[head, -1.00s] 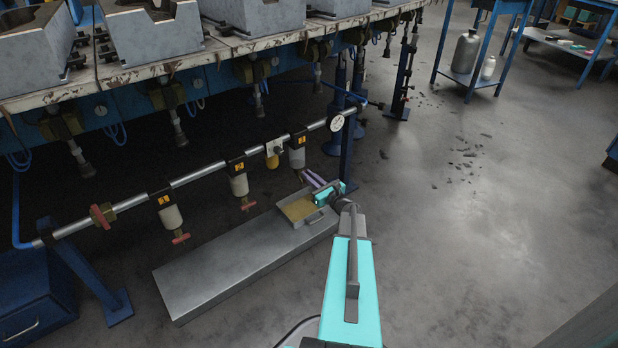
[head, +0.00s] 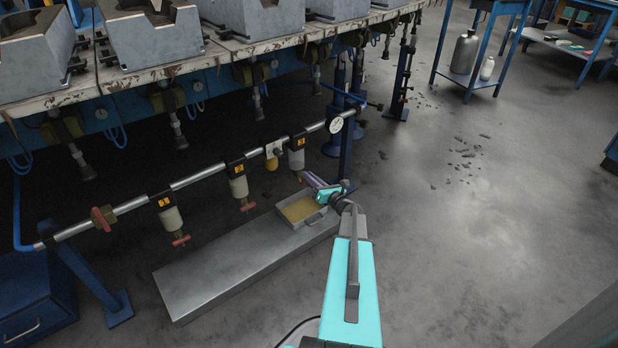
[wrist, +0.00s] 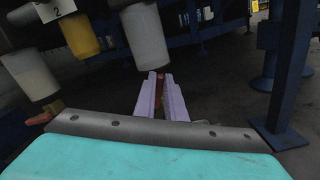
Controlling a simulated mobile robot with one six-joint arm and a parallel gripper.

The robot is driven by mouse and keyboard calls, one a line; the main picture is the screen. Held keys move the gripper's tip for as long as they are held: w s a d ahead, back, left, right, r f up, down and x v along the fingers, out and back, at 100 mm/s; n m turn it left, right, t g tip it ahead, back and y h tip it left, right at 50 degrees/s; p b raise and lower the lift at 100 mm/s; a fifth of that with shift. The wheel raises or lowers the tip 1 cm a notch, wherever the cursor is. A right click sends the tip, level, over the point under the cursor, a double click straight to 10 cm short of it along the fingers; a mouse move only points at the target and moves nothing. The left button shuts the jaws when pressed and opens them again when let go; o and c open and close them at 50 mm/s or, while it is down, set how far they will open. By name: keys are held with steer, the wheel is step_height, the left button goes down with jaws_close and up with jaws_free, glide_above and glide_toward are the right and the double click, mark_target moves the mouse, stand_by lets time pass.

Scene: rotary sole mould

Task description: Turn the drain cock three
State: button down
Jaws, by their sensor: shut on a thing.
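The drain cock (wrist: 160,88), a small red handle, sits under the rightmost pale filter bowl (head: 297,159) on the pipe. The bowl (wrist: 145,37) also shows in the wrist view, just beyond my fingers. My gripper (head: 305,178) has lilac fingers and reaches in from the right below this bowl. In the wrist view my gripper (wrist: 161,80) is shut on the red cock, which shows between its fingers. In the head view my fingers mostly hide that cock. Two other red cocks (head: 181,240) (head: 247,205) hang under the bowls to the left.
A shallow tray (head: 318,216) with yellowish contents stands on a grey slab (head: 235,265) below the bowls. A yellow bowl (head: 272,164) and a gauge (head: 337,124) flank the rightmost bowl. A blue post (head: 347,155) stands close right.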

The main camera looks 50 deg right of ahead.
steer(key=shift+s+d+f+m+p, duration=0.1)
steer(key=shift+d+f+m+p, duration=0.2)
steer(key=shift+m+p, duration=1.4)
steer(key=shift+d+f+m+p, duration=0.15)
steer(key=shift+f+m+p, duration=0.35)
steer(key=shift+m, duration=2.25)
steer(key=shift+s+d+f+m+p, duration=0.1)
steer(key=shift+d+f+m+p, duration=0.2)
steer(key=shift+m+p, duration=1.4)
steer(key=shift+m+b, duration=0.6)
steer(key=shift+m, duration=0.05)
steer(key=c, duration=1.8)
jaws_free()
steer(key=s, duration=0.4)
steer(key=s+a+p, duration=0.1)
steer(key=s, duration=0.4)
steer(key=s+a+p, duration=0.1)
steer(key=s, duration=0.3)
steer(key=shift+s+a, duration=0.15)
steer(key=shift+s, duration=0.1)
